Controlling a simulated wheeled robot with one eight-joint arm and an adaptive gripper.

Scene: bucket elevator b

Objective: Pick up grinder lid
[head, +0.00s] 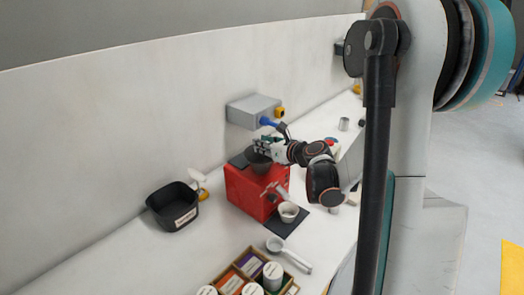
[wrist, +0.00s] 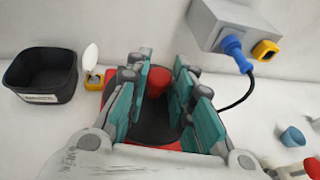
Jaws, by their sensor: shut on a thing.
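My gripper (head: 264,147) is right at that dark part. In the wrist view the teal finger pads of my gripper (wrist: 161,90) stand on both sides of a red knob-like piece (wrist: 157,82) above a round black surface (wrist: 152,128), which I take as the grinder lid. My gripper is shut on it. The pads hide part of the lid's edge, and I cannot tell whether it is raised.
A black bin (head: 173,207) stands left of the machine, beside a white and yellow item (head: 198,183). A grey wall box (head: 254,111) with a blue plug is behind.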

